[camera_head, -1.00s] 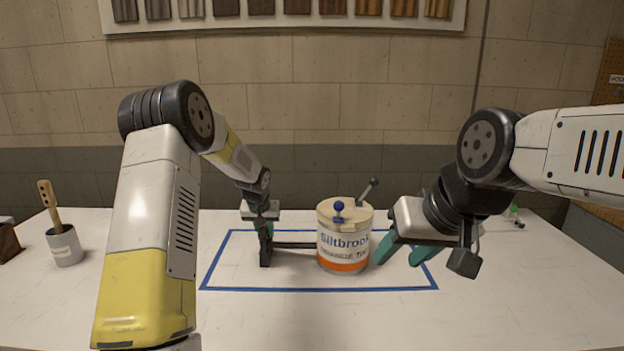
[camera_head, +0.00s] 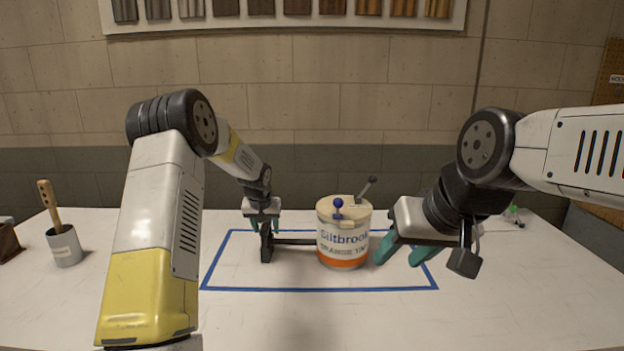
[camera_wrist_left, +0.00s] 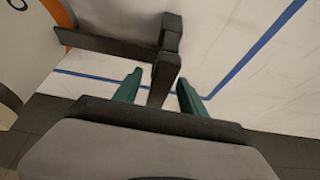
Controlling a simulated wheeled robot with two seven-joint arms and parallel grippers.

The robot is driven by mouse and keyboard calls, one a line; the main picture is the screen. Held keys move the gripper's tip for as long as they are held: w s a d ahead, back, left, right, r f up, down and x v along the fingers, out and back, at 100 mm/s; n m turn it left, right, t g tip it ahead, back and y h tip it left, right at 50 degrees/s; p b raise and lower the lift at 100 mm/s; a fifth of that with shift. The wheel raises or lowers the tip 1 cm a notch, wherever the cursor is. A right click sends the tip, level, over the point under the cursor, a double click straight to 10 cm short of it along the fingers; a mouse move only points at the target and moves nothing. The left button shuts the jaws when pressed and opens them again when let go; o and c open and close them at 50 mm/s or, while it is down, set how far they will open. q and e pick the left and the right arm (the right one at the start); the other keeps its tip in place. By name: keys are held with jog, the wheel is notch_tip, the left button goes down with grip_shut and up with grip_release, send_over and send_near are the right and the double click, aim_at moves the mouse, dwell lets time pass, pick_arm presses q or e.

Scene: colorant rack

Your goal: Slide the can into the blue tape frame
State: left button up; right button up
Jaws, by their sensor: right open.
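The can (camera_head: 343,250) is cream with an orange band, a blue knob and a dark lever on its lid. It stands upright inside the blue tape frame (camera_head: 320,289), as seen in the head view. A dark bar (camera_head: 295,242) runs left from the can to an upright dark post (camera_head: 266,243). My left gripper (camera_head: 262,226) is at this post. In the left wrist view, its green fingers (camera_wrist_left: 159,92) are apart on either side of the post (camera_wrist_left: 165,65), with gaps showing. My right gripper (camera_head: 402,253) is open and empty, just right of the can.
A grey cup (camera_head: 65,248) with a wooden-handled tool stands at the left of the white table. A dark block (camera_head: 8,241) is at the far left edge. A small green item (camera_head: 514,212) lies at the back right. The front of the table is clear.

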pick_arm(q)
jog(key=shift+f, duration=0.1)
jog(key=v, duration=0.7)
jog(key=shift+r, duration=0.3)
jog(key=s+r, duration=0.7)
jog(key=s, duration=0.3)
jog(key=s+r, duration=0.7)
jog(key=s, duration=0.3)
jog(key=s+t+h, duration=0.1)
jog(key=s+h, duration=0.1)
jog(key=s, duration=1.8)
jog(key=shift+s+d+f, duration=0.2)
jog(key=shift+s+d, duration=0.15)
